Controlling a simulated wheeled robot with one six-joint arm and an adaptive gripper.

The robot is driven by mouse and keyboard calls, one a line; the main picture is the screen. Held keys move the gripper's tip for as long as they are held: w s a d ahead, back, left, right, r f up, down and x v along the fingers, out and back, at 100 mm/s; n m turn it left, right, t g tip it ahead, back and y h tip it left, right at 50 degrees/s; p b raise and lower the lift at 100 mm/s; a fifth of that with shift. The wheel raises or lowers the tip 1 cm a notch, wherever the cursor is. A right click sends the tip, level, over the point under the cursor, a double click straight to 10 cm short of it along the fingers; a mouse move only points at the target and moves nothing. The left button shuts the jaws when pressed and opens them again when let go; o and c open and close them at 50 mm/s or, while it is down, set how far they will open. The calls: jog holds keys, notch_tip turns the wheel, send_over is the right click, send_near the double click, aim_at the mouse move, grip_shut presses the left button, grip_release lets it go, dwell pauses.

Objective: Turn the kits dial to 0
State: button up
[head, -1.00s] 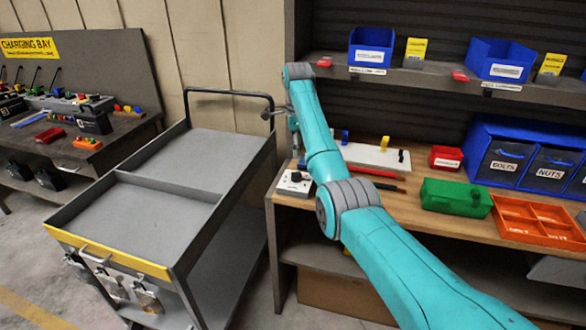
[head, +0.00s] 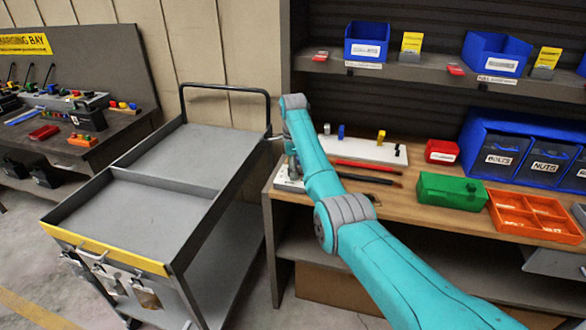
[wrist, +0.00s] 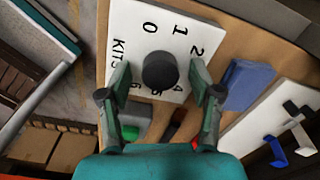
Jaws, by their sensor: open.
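The kits dial is a dark round knob (wrist: 160,70) on a white plate (wrist: 126,30) in the wrist view. The plate reads KITS at its left, with 0, 1 and 2 along the far side and more numbers partly covered by the knob and fingers. I cannot make out a pointer mark on the knob. My gripper (wrist: 161,76) is open, with one finger on each side of the knob; I cannot tell whether they touch it. In the head view my gripper (head: 292,162) is over the plate (head: 286,182) at the bench's left end and hides most of it.
A grey cart (head: 180,210) stands close to the left of the bench (head: 410,200). A white board (head: 365,150) with small pegs, red and dark rods, a green box (head: 452,190) and an orange tray (head: 530,214) lie to the right. A blue block (wrist: 248,84) shows beside the plate.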

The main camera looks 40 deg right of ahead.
jog(key=shift+c, duration=0.2)
jog(key=c, duration=1.1)
